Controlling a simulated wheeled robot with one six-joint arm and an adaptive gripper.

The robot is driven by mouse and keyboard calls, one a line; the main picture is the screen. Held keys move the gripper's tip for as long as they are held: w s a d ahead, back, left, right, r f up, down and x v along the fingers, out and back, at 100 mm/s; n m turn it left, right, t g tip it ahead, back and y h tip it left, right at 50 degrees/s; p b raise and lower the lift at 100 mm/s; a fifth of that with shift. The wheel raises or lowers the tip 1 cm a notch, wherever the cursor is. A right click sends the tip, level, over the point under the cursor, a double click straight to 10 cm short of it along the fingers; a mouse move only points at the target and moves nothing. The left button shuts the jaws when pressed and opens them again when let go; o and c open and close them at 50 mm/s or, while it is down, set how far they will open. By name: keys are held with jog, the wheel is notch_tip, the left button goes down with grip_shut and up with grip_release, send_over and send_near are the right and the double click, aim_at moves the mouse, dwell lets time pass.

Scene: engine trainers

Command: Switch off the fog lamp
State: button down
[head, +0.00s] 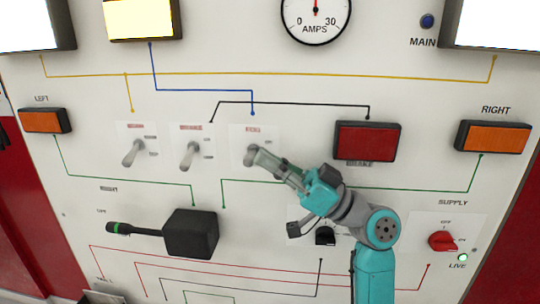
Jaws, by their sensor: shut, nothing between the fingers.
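The fog switch (249,158) is a small grey toggle on a white plate in the middle of the panel. A blue line runs from above it to a lamp at the top left (143,20), which glows pale yellow. My gripper (260,154) comes in from the right with its fingers shut and empty. Its tips are at the toggle and cover part of it. I cannot tell whether they touch it or which way the lever points.
Two similar toggles (131,154) (189,154) stand to the left. A black stalk lever (134,229) and its box (191,233) are below. A dark knob (325,236) lies under my arm. A red supply knob (442,240) is at the right, above a lit green light (462,257).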

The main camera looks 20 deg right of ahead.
jog(key=shift+d+f, duration=0.1)
jog(key=shift+f, duration=0.05)
jog(key=v, duration=1.1)
jog(key=shift+s+d+f, duration=0.2)
jog(key=shift+s+d, duration=0.05)
dwell(0.3)
